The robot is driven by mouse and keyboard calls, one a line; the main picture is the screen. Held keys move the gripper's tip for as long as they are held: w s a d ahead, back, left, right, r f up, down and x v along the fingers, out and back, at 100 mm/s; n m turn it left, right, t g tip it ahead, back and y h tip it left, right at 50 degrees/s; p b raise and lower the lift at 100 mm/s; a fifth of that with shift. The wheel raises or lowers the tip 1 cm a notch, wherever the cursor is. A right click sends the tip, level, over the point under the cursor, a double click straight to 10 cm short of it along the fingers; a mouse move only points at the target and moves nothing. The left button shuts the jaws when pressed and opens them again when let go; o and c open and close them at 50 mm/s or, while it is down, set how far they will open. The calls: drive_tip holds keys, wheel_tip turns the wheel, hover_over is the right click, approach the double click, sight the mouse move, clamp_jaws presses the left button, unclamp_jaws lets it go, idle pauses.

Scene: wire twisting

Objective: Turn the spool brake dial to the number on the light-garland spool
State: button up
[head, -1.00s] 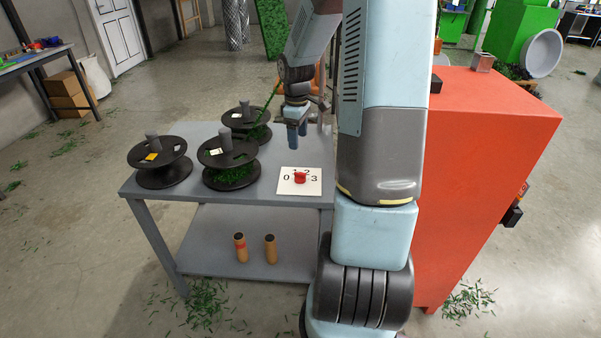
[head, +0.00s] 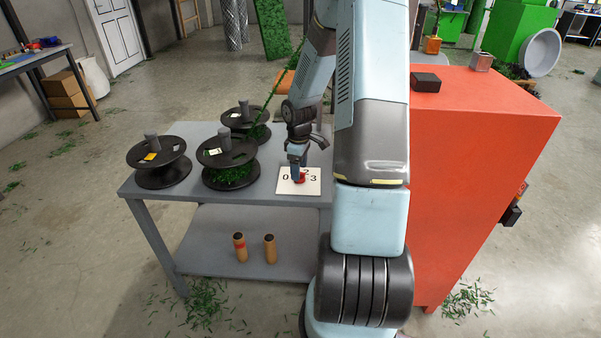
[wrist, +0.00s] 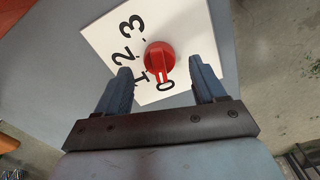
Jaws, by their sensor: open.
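The red dial (wrist: 159,57) sits on a white plate (wrist: 95,33) marked 0, 1, 2 and 3. In the wrist view its handle points at the 0. In the head view the dial (head: 300,178) is partly covered by my gripper (head: 297,165). My gripper (wrist: 160,68) is open, pointing down close above the dial, with one finger on either side of it and nothing held. Each carries a small white label, too small to read.
The spools and dial plate rest on a grey table (head: 220,195). A left spool (head: 158,150) bears a yellow label and shows no garland. Two brown cylinders (head: 240,247) stand on the lower shelf. A large orange cabinet (head: 480,160) stands at the right.

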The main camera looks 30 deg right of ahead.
drive_tip(key=shift+f, duration=1.2)
drive_tip(key=c, duration=1.1)
drive_tip(key=shift+o, duration=0.2)
drive_tip(key=shift+d, duration=0.15)
